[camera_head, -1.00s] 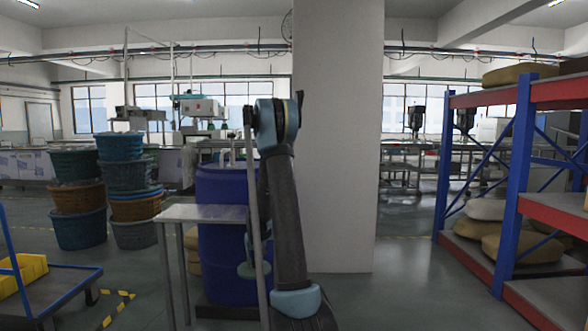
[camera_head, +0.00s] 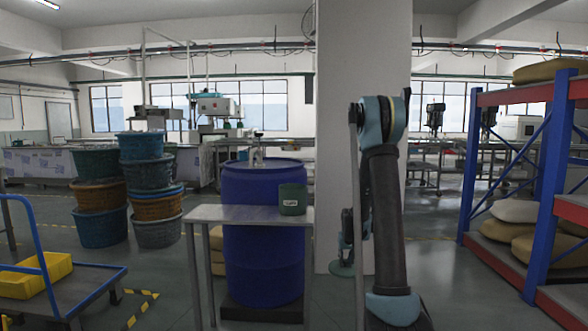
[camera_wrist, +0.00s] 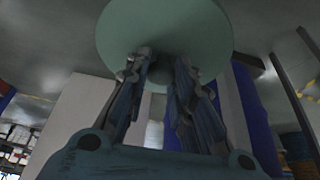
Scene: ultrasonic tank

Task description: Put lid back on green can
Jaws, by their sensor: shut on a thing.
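The green can (camera_head: 292,199), with a small pale label, stands upright at the right end of a grey metal table (camera_head: 215,213). My gripper (camera_head: 346,258) hangs to the right of the table, below the tabletop's level in the picture. It is shut on the green lid (camera_head: 341,269), a round pale-green disc. In the wrist view the lid (camera_wrist: 165,28) shows beyond my fingertips (camera_wrist: 160,66), which close at its middle on what looks like a knob, partly hidden by the fingers. The lid is apart from the can.
A large blue drum (camera_head: 262,255) stands behind the table. A pale column (camera_head: 338,100) is behind my arm. A blue-and-red rack (camera_head: 540,200) is at right. Stacked baskets (camera_head: 100,210) and a blue cart (camera_head: 85,290) are at left.

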